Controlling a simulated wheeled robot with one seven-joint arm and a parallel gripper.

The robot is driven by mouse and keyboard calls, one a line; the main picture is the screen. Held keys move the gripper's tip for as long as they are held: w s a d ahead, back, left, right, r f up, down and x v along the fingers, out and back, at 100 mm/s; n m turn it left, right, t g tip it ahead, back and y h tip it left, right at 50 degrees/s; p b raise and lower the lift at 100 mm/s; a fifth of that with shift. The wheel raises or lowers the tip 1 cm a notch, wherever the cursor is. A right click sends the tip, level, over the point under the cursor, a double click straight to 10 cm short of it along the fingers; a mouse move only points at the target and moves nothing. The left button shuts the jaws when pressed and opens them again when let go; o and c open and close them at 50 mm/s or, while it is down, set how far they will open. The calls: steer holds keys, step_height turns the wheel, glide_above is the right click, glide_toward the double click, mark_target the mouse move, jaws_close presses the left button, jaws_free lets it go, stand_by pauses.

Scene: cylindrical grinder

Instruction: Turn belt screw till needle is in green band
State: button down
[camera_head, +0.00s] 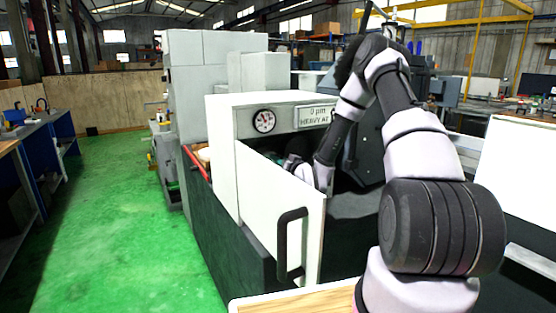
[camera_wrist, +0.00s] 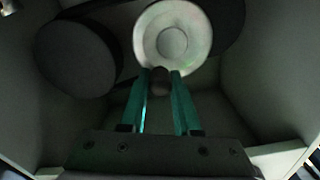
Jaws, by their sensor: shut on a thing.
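In the wrist view my gripper (camera_wrist: 160,80) has its two teal fingers on either side of a small dark knob-like piece, which looks like the belt screw (camera_wrist: 160,84). The fingers are shut on it. A pale metal pulley disc (camera_wrist: 173,42) lies just beyond the fingertips. The round gauge (camera_head: 264,121) is on the housing's upper front. Its needle and green band are too small to read.
A dark round wheel or belt part (camera_wrist: 77,58) is left of the pulley, close to the housing walls. A sign (camera_head: 316,117) is right of the gauge. The white panel (camera_head: 282,205) with a black handle (camera_head: 290,245) stands before my arm. Green floor is clear at left.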

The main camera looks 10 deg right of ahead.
steer(key=m, duration=0.2)
steer(key=d+f+m, duration=0.1)
steer(key=shift+w+m, duration=0.1)
steer(key=shift+m, duration=0.3)
steer(key=shift+d+f+m, duration=0.1)
steer(key=shift+f+m, duration=0.15)
steer(key=shift+m, duration=0.45)
steer(key=shift+d+f+m, duration=0.1)
steer(key=shift+f+m, duration=0.1)
steer(key=shift+m, duration=0.5)
steer(key=c, duration=0.6)
jaws_free()
steer(key=v, duration=1)
steer(key=shift+s+d, duration=0.1)
steer(key=shift+s, duration=0.25)
